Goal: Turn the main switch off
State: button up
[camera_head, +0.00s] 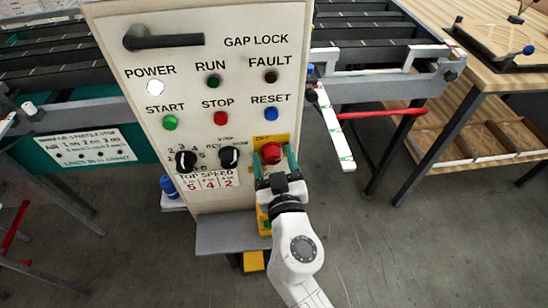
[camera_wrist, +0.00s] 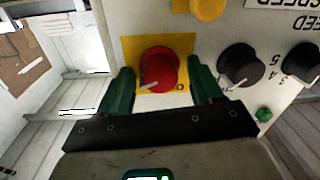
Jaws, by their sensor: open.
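The main switch is a red round knob (camera_head: 271,152) on a yellow plate, low on the right side of the cream control panel (camera_head: 198,60). In the wrist view the red knob (camera_wrist: 158,68) has a white mark toward its lower left, and an "O" is printed on the plate at its lower right. My gripper (camera_head: 274,163) is open, with its green fingers on either side of the knob. In the wrist view the gripper (camera_wrist: 159,80) straddles the knob; contact cannot be told. The white POWER lamp (camera_head: 155,88) looks lit.
Black selector knobs (camera_head: 229,156) sit left of the switch; the nearer one (camera_wrist: 241,66) shows close beside a finger. A yellow knob (camera_wrist: 208,8) is also near. A red STOP button (camera_head: 221,118) and blue RESET button (camera_head: 271,114) are above. A grey ledge (camera_head: 215,240) juts out below.

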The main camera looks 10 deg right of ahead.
jog(key=shift+c, duration=0.2)
jog(key=c, duration=0.9)
